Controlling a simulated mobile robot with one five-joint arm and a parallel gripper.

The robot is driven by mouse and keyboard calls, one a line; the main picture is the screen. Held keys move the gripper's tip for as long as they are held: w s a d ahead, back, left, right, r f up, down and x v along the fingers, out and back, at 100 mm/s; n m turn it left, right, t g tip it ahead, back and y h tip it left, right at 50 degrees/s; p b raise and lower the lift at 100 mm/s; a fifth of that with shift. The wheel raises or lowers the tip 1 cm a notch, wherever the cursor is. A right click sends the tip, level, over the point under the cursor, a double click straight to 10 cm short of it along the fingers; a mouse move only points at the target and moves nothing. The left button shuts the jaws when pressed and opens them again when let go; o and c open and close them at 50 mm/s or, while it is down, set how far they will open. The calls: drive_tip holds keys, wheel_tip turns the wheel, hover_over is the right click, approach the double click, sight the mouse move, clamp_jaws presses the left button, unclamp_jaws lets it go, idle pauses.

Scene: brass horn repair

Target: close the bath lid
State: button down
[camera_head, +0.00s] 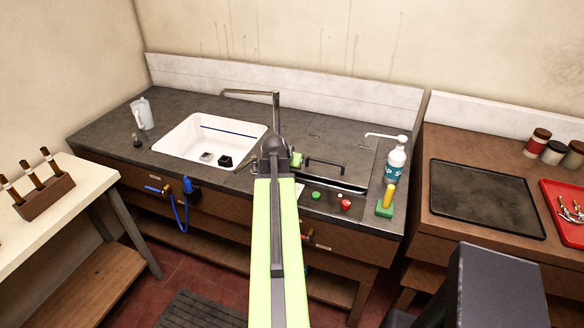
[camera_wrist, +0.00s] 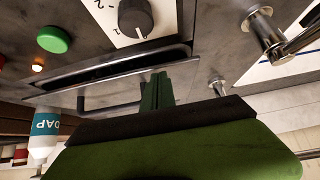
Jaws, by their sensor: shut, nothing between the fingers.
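The bath lid (camera_head: 345,174) is a dark panel with a black bar handle (camera_head: 325,162), set in the counter at centre right. It lies nearly flat, but a dark gap shows along its front edge in both views; the lid is not flush there. In the wrist view, which is upside down, the lid's thin edge (camera_wrist: 70,90) and handle (camera_wrist: 98,104) show beyond the gap. My gripper (camera_head: 297,160) is shut and empty at the lid's left side, near the handle. Its green fingers (camera_wrist: 158,92) overlap the lid edge in the wrist view; contact cannot be told.
A control strip in front of the bath has a green button (camera_wrist: 54,39), a red button (camera_head: 346,204) and a knob (camera_wrist: 135,17). A soap bottle (camera_head: 395,165) and a yellow-green tool (camera_head: 387,201) stand just right. The white sink (camera_head: 180,140) and tap (camera_head: 276,105) are left.

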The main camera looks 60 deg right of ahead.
drive_tip(key=shift+w+a+f, duration=0.1)
drive_tip(key=shift+w+f, duration=0.05)
drive_tip(key=shift+w, duration=0.05)
drive_tip(key=f+b, duration=0.4)
drive_tip(key=shift+s+a, duration=0.1)
drive_tip(key=shift+a, duration=0.15)
drive_tip(key=shift+a+r, duration=0.15)
drive_tip(key=shift+r, duration=0.05)
